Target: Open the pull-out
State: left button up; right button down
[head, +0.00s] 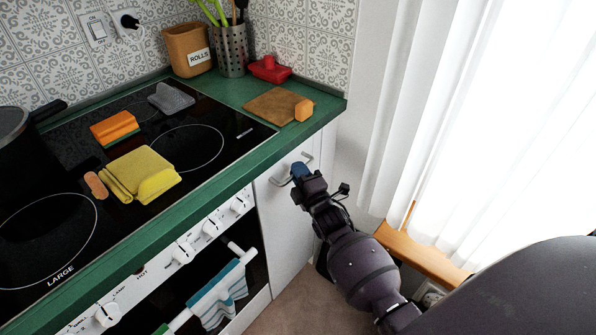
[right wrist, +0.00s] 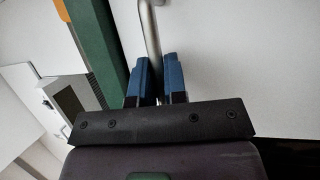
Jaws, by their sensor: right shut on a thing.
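The pull-out (head: 284,218) is a narrow white cabinet front under the green worktop, right of the oven. Its metal bar handle (head: 281,180) is near the top of the front. My right gripper (head: 299,172) is at this handle. In the right wrist view the two blue fingertips (right wrist: 158,80) are closed on the metal handle (right wrist: 150,40), one on each side of it. The white front (right wrist: 225,60) fills the right of that view. Whether the front stands out from its neighbours is hard to tell. My left gripper is not in view.
The green worktop (head: 228,187) edge runs just above the handle. A striped towel (head: 217,295) hangs on the oven rail to the left. White curtains (head: 425,110) and a wooden sill (head: 425,255) are to the right. Some brown floor (head: 310,300) is clear below the front.

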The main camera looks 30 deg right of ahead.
pick_arm(q)
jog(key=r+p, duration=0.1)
jog(key=p, duration=0.1)
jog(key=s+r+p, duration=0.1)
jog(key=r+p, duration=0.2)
jog(key=p, duration=0.1)
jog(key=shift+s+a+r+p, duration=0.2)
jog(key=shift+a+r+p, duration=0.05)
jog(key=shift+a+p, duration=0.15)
pick_arm(e)
jog(key=s+d, duration=0.3)
jog(key=s, duration=0.7)
jog(key=s+d, duration=0.4)
jog(key=s, duration=0.7)
jog(key=s+d, duration=0.4)
jog(key=s, duration=0.7)
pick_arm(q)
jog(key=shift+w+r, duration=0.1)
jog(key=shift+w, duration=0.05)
pick_arm(e)
jog(key=c, duration=1.4)
grip_release()
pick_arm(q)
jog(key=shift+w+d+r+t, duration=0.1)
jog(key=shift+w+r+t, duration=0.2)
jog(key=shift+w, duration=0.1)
pick_arm(e)
jog(key=shift+o, duration=1.1)
